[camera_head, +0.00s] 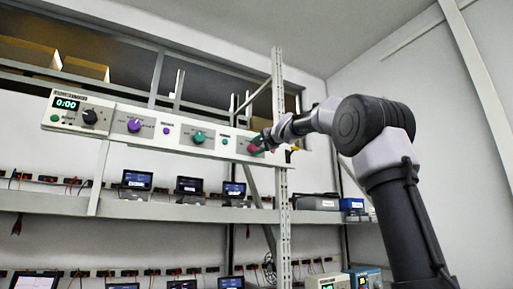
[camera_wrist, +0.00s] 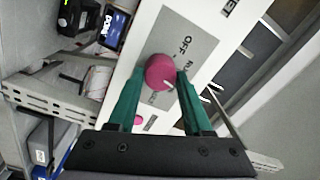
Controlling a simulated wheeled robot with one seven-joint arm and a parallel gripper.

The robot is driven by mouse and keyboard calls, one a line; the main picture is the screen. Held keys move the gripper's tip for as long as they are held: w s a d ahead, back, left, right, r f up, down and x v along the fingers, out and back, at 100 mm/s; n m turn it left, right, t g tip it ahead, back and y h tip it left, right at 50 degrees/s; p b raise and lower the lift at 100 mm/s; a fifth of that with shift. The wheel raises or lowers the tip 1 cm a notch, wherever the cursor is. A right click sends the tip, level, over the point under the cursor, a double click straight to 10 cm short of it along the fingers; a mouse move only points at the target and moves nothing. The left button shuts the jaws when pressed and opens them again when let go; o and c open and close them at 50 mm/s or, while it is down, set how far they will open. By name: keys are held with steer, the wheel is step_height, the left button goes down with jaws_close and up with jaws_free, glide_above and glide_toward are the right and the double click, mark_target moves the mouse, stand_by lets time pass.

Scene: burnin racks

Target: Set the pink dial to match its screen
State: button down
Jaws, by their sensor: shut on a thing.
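The pink dial (camera_wrist: 160,72) sits on a grey label plate (camera_wrist: 190,50) on the white panel in the wrist view. The word OFF and part of another word show beside it. My gripper (camera_wrist: 157,80) has its two green fingers shut on the dial, one on each side. In the head view, my gripper (camera_head: 268,141) reaches the right end of the panel, and the pink dial (camera_head: 255,146) is partly covered by it. Several small screens (camera_head: 233,189) stand on the shelf below the panel; their text is too small to read.
The long white panel (camera_head: 165,145) also bears a purple dial (camera_head: 134,125), a green dial (camera_head: 198,137) and a timer box (camera_head: 75,112) reading 0:00 with a black knob. A metal rack post (camera_head: 283,200) stands close to my gripper. The right wall is bare.

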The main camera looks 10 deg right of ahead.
steer(key=shift+m, duration=1.1)
steer(key=shift+f, duration=0.1)
steer(key=shift+c, duration=1.6)
jaws_free()
steer(key=v, duration=1)
steer(key=shift+s, duration=0.4)
steer(key=shift+d+f, duration=0.1)
